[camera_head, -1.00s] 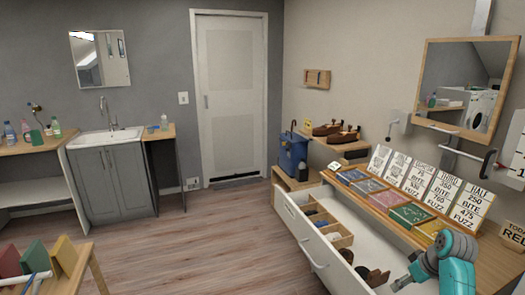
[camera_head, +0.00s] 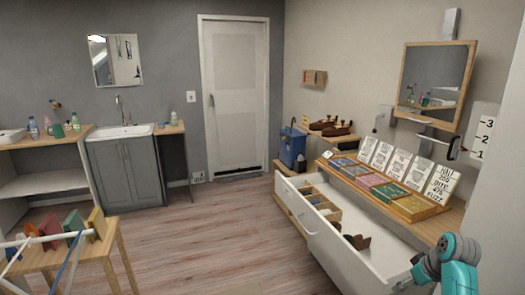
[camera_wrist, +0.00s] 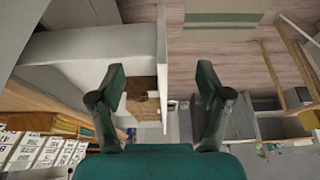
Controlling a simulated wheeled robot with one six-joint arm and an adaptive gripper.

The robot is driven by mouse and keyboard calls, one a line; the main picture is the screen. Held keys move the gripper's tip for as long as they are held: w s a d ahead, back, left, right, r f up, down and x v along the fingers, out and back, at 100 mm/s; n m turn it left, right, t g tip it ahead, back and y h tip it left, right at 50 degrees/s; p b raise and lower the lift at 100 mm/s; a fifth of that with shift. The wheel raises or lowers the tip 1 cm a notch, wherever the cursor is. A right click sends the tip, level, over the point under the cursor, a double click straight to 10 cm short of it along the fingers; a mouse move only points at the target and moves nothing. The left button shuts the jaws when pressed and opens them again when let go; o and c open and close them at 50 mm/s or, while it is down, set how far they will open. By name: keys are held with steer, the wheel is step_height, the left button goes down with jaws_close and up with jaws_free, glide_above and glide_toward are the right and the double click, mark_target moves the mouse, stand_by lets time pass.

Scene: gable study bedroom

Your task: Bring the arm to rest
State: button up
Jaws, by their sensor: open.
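My gripper (camera_wrist: 160,95) shows in the wrist view with its two dark green fingers spread wide apart and nothing between them. In that view the fingers are in front of the open drawer's white wall (camera_wrist: 95,45) and the wood floor. In the head view my teal and grey arm is at the lower right, in front of the open white drawer (camera_head: 375,275). The gripper's fingertips are not clear in the head view.
The drawer stands open below the counter, which carries colored boxes (camera_head: 385,190) and printed cards (camera_head: 405,170). A small wooden table (camera_head: 115,245) with colored upright pieces stands at lower left. A sink cabinet (camera_head: 125,170) and a closed door (camera_head: 235,95) are behind. The middle floor is clear.

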steer(key=s+a+f+m+t+h, duration=0.1)
steer(key=s+a+f, duration=0.3)
steer(key=f, duration=0.4)
steer(key=s+a+f+m+t, duration=0.1)
steer(key=s+a+f, duration=0.2)
steer(key=a+f, duration=0.35)
steer(key=s+a+f+m+t+h, duration=0.1)
steer(key=s+a+f, duration=0.3)
steer(key=s, duration=0.4)
steer(key=s+a+f+t, duration=0.1)
steer(key=s+a+f, duration=0.25)
steer(key=s, duration=0.45)
steer(key=s+a+r+t, duration=0.2)
steer(key=s, duration=0.7)
steer(key=s+a+r+t, duration=0.1)
steer(key=s+a+r, duration=0.2)
steer(key=s, duration=0.5)
steer(key=s+a+r+m+t, duration=0.1)
steer(key=s+a+r+t, duration=0.1)
steer(key=s+r, duration=1.2)
step_height(320, 180, up, 2)
steer(key=shift+r+t, duration=0.25)
steer(key=shift+t, duration=0.45)
